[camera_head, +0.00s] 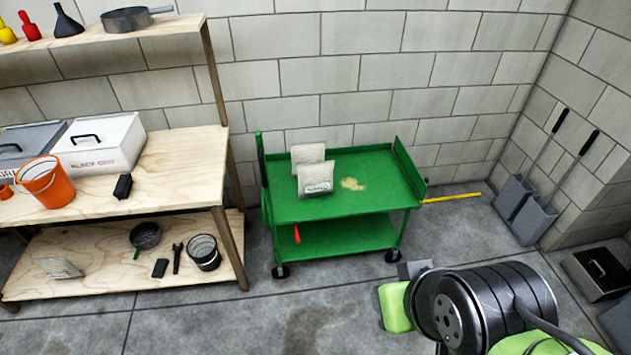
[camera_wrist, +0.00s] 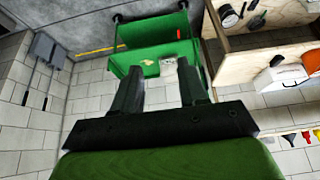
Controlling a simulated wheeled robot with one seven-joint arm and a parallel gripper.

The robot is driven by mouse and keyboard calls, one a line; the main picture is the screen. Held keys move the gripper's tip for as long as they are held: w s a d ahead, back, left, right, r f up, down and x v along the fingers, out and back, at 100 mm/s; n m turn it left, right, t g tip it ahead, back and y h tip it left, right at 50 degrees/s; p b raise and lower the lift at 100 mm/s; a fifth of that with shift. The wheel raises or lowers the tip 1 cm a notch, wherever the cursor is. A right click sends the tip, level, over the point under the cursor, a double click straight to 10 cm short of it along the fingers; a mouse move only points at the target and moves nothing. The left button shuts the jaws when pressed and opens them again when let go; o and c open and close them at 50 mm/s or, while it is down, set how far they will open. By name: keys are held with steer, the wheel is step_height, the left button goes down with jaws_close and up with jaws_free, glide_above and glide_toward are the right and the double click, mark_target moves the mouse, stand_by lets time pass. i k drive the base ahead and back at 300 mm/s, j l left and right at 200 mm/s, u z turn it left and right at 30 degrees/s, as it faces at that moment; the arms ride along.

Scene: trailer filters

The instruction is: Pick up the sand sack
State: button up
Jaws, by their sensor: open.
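Two pale sand sacks stand on the green cart's top shelf (camera_head: 290,211), near its left end. The front sack (camera_head: 316,180) has a printed label and leans against the rear sack (camera_head: 304,153), which it partly hides. In the wrist view, pale sack shapes (camera_wrist: 168,68) show small on the cart beyond the fingers. My gripper (camera_wrist: 160,66) is open and empty, with its two dark fingers apart. It is well away from the sacks and touches nothing.
A tan sand patch (camera_head: 352,184) lies on the cart top. A wooden workbench (camera_head: 185,160) with an orange bucket (camera_head: 44,182) and a white box (camera_head: 100,145) stands left. Shovels (camera_head: 540,215) lean at the right wall.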

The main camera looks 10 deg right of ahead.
mark_target(314, 179)
steer(key=i+l+u, duration=0.7)
steer(key=l+u, duration=0.15)
steer(key=i+l+u, duration=0.15)
steer(key=l+u, duration=0.15)
steer(key=i+l+u, duration=0.1)
steer(key=l+u, duration=0.15)
steer(key=l, duration=0.25)
steer(key=i+l+u, duration=0.1)
steer(key=l+u, duration=0.2)
steer(key=l, duration=0.15)
steer(key=l+u, duration=0.3)
steer(key=l, duration=0.1)
